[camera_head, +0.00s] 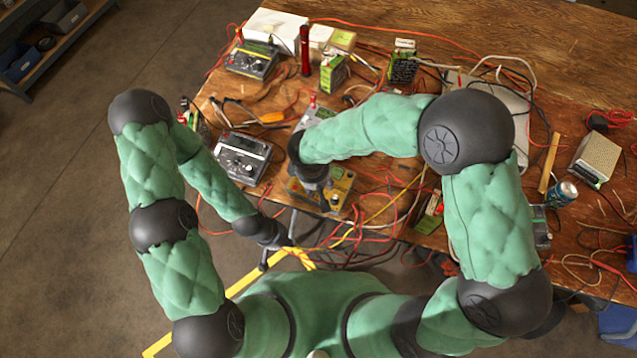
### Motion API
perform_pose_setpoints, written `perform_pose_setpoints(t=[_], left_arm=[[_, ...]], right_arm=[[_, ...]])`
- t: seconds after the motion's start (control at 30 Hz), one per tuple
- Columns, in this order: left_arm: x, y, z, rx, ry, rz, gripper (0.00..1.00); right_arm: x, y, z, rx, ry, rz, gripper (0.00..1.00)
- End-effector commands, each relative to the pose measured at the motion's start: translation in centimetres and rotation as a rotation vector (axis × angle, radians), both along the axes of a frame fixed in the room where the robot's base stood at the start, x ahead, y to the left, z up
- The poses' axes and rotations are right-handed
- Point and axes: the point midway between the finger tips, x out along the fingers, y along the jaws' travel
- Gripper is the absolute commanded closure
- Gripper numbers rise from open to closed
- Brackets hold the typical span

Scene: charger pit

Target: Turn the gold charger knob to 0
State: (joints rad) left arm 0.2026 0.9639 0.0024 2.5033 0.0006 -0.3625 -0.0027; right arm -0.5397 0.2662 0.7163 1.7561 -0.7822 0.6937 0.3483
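The gold charger (342,186) sits at the near edge of the wooden table, with a dark round knob (335,202) on its top face. My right gripper (314,190) points down over the left part of the gold charger, close to the knob. The wrist hides its fingertips, so I cannot tell whether they touch anything or are open. My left gripper (277,252) hangs below the near table edge, left of the gold charger. Its fingers look spread, with nothing between them. The knob's pointer and scale are too small to read.
A grey charger (242,158) stands left of the gold one, another (252,60) behind it. Red and yellow cables (375,205) clutter the table around the gold charger. A can (562,193) and a silver box (595,158) stand at the right.

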Motion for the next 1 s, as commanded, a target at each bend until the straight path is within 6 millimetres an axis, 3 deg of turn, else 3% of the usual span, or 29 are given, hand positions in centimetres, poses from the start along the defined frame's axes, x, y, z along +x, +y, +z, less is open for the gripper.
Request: perform_pose_setpoints(t=[0.07,0.23,0.67,1.0], left_arm=[[0.0,0.0,0.0,0.0,0.0,0.0,1.0],[0.0,0.0,0.0,0.0,0.0,0.0,1.0],[0.0,0.0,0.3,0.0,0.0,0.0,1.0],[0.0,0.0,1.6,0.0,0.0,0.0,1.0]], right_arm=[[0.0,0.0,0.0,0.0,0.0,0.0,0.55],[0.0,0.0,0.0,0.0,0.0,0.0,1.0],[-0.1,0.0,0.0,-0.009,0.005,0.045,1.0],[-0.1,-0.1,0.1,-0.048,0.026,0.274,1.0]])
